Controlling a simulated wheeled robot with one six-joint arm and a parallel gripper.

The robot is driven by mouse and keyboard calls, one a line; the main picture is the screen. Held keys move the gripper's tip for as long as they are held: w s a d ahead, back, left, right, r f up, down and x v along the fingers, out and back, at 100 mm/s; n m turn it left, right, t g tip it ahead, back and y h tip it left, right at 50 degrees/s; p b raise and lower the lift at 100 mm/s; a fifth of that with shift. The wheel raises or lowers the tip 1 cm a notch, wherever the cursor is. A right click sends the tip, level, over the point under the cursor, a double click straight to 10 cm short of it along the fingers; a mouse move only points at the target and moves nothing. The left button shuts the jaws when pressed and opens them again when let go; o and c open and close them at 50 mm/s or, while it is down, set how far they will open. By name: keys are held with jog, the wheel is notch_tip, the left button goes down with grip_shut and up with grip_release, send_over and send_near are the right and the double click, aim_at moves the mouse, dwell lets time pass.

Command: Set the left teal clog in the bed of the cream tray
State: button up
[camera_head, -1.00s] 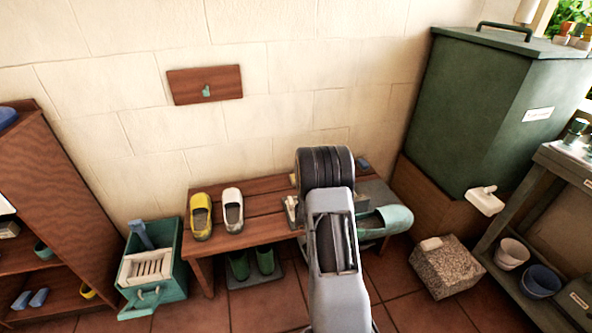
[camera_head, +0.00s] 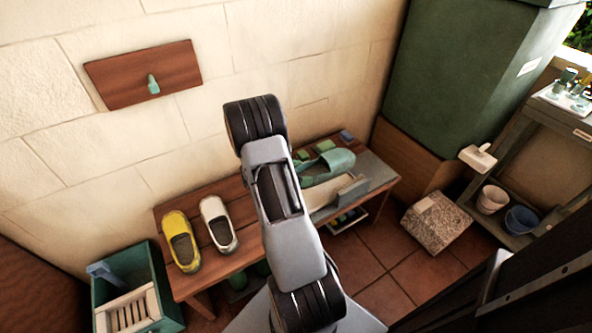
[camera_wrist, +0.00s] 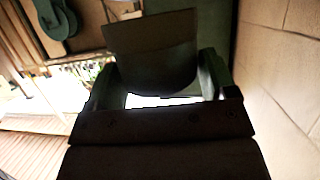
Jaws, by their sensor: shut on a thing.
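The left teal clog (camera_head: 332,167) shows in the head view over the right part of the bench, its toe to the right and its heel end by my arm. I cannot tell whether it touches anything below. My gripper (camera_wrist: 157,85) is hidden behind my arm in the head view. In the wrist view its jaws are shut on a dark, backlit piece, which I take to be this clog. The cream tray (camera_head: 322,208) seems to be the pale surface just in front of the clog, partly hidden by my arm. A green clog-like shape (camera_wrist: 52,18) is at the upper left of the wrist view.
A yellow shoe (camera_head: 181,240) and a white shoe (camera_head: 218,224) stand on the bench's left part. Small green blocks (camera_head: 325,146) lie behind the clog. A grey upright piece (camera_head: 352,190) stands near the tray. The wall and green tank (camera_head: 450,80) close off the back.

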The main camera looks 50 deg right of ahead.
jog(key=shift+f+b, duration=2.1)
jog(key=shift+b, duration=0.15)
jog(key=shift+f+b, duration=1.4)
jog(key=shift+f, duration=1.5)
jog(key=shift+s+a+f, duration=0.15)
jog(key=shift+s+f, duration=0.05)
jog(key=shift+f, duration=0.25)
jog(key=shift+f+b, duration=0.1)
jog(key=shift+b, duration=0.2)
jog(key=o, duration=1)
jog(key=shift+c, duration=0.2)
jog(key=shift+a, duration=0.1)
jog(key=r+p+v, duration=0.1)
jog(key=p+v, duration=0.3)
jog(key=v, duration=1)
jog(key=shift+d+r+p, duration=0.25)
jog(key=shift+p, duration=0.1)
